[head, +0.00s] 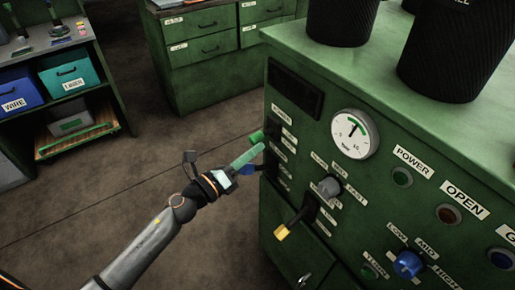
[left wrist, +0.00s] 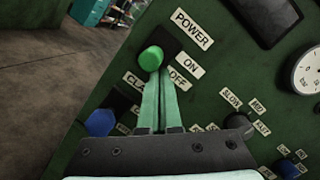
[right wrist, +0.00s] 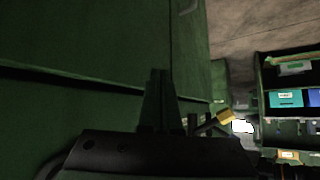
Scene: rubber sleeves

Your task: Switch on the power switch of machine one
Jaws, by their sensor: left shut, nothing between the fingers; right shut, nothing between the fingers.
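The green power switch (left wrist: 151,58) sticks out of a black base on the machine's front panel, beside the POWER, ON and OFF labels in the left wrist view. In the head view the switch (head: 257,136) shows at the panel's left end. My left gripper (left wrist: 161,74) is shut and empty. Its fingertips are right at the switch's underside, on the OFF side; I cannot tell whether they touch. In the head view the left gripper (head: 260,149) covers part of the panel. My right gripper (right wrist: 161,75) is shut and empty, close to a dark green surface.
A blue knob (left wrist: 100,123) lies just left of my left fingers. A grey knob (head: 329,187), a yellow-tipped lever (head: 282,233) and a gauge (head: 355,134) are further right. Black cylinders (head: 455,50) stand on top. Open floor (head: 120,185) lies left of the machine.

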